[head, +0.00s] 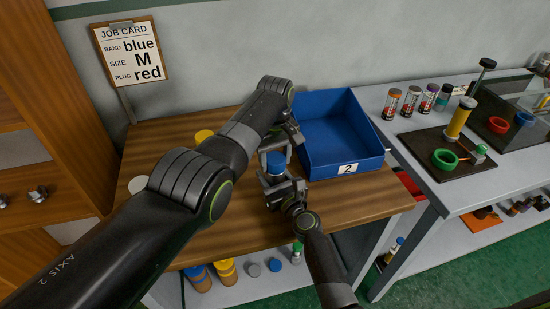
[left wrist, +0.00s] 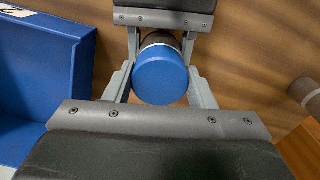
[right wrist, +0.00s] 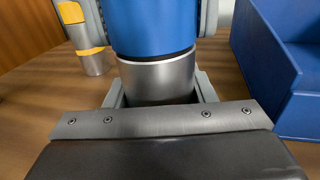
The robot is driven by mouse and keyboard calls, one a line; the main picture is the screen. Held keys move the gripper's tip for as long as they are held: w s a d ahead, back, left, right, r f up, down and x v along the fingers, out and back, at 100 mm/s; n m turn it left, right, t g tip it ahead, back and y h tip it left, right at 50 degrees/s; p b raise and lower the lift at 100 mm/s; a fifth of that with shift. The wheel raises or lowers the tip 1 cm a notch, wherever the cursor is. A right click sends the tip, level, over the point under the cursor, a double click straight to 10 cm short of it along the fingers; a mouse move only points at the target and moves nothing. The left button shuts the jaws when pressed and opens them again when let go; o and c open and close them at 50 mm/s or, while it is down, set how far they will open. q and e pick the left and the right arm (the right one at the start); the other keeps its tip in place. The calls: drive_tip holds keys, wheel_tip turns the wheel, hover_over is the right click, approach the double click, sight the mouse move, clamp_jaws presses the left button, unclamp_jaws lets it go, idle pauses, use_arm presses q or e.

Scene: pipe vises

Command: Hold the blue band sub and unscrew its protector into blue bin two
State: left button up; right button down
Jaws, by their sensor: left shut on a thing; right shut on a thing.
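The blue band sub stands upright on the wooden table, a steel body (right wrist: 160,80) with a blue cap, seemingly its protector (right wrist: 155,25), on top. The cap's round end shows in the left wrist view (left wrist: 160,78) and the cap in the head view (head: 275,161). My left gripper (left wrist: 162,85) is shut on the blue cap from above. My right gripper (right wrist: 158,92) is shut on the steel body below it. A thin dark line shows between cap and body. Blue bin two (head: 345,168), labelled 2, stands just right of the sub; its visible floor is empty.
A yellow-marked steel part (right wrist: 88,45) stands behind the sub, partly hidden by my left arm in the head view. A job card (head: 131,50) reads blue, M, red. A grey bench (head: 415,150) with vials and a dark mat stands right.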

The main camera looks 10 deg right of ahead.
use_arm(q)
drive_tip(key=n, duration=0.4)
drive_tip(key=shift+r+n, duration=0.1)
drive_tip(key=shift+n, duration=0.3)
drive_tip(key=n, duration=0.7)
drive_tip(key=shift+w, duration=0.1)
drive_tip(key=n, duration=0.4)
drive_tip(key=shift+r, duration=0.25)
drive_tip(key=shift+r, duration=0.9)
